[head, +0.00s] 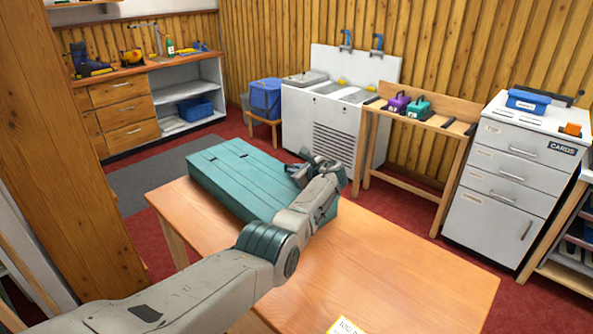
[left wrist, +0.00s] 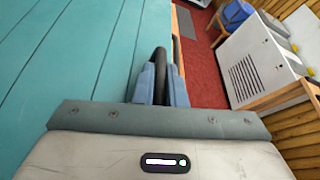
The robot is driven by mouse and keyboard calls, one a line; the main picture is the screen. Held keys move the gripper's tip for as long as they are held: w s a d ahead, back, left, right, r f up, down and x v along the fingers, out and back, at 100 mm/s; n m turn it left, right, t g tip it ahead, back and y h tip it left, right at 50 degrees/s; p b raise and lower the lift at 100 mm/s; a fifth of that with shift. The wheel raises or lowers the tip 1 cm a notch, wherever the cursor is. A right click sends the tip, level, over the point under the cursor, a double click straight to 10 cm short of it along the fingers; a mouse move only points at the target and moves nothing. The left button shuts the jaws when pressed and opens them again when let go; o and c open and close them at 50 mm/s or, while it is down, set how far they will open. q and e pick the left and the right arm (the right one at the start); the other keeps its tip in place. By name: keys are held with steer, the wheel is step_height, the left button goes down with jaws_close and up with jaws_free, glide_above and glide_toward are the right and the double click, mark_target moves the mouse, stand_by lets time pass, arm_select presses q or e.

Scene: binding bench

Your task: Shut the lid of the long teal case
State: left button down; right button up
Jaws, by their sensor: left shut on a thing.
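The long teal case (head: 235,172) lies on the wooden table, its broad grooved lid face up and looking flat. My arm hides part of its near right side, and I cannot tell whether a small gap is left under the lid. My left gripper (head: 298,170) is at the case's right edge. In the left wrist view, the fingers of the left gripper (left wrist: 158,85) are shut on a dark curved handle (left wrist: 157,62) beside the teal lid (left wrist: 70,60). My right gripper is not in view.
The table (head: 400,270) is clear on its right, apart from a yellow-edged card (head: 345,327) at the front. A wooden post (head: 85,150) rises at left.

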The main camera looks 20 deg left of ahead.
arm_select(q)
steer(key=shift+f, duration=0.2)
steer(key=c, duration=1.5)
jaws_free()
steer(key=shift+f, duration=0.1)
steer(key=shift+s+d, duration=0.1)
steer(key=shift+s+d+r+p, duration=0.3)
steer(key=shift+d+r+p, duration=0.05)
steer(key=shift+d+p, duration=0.15)
steer(key=v, duration=0.9)
steer(key=shift+s+d+r, duration=0.1)
steer(key=shift+d+r, duration=0.1)
